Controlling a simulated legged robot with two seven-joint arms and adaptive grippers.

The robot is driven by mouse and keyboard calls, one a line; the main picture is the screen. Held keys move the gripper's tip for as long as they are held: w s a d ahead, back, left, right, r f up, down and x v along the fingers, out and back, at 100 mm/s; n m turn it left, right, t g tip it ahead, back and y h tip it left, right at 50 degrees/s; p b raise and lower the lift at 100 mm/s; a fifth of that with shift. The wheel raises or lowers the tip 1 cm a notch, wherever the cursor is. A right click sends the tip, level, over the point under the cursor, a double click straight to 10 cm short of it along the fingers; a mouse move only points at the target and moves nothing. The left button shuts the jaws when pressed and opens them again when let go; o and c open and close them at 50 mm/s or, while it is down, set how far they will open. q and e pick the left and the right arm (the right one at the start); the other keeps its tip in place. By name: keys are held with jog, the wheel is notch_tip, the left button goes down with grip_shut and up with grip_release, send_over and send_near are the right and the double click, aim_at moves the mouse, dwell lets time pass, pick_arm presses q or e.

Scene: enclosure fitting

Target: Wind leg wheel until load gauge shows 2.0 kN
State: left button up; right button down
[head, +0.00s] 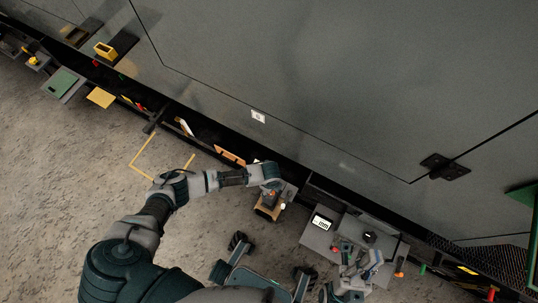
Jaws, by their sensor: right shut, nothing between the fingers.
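A small box with a white lit display (321,222), which looks like the load gauge, sits on a grey bench top (317,240) at the lower right; its digits are too small to read. I cannot pick out the leg wheel with certainty. My left arm reaches in from the lower left, and my left gripper (270,197) is at a small tan and dark block by the wall's foot; its fingers are too unclear to tell open from shut.
A large dark grey panel wall (330,70) fills the upper right, with a black hinge (445,166). A black knob-like part (370,237) sits on the bench. Yellow floor marks (143,157) and yellow and green items lie at left.

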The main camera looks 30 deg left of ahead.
dwell(0.5)
pick_arm(q)
jog(key=o, duration=1.2)
jog(key=shift+c, duration=0.2)
jog(key=shift+r, duration=0.15)
notch_tip(320, 180, up, 12)
jog(key=shift+f, duration=0.25)
jog(key=shift+w, duration=0.1)
jog(key=shift+d, duration=0.1)
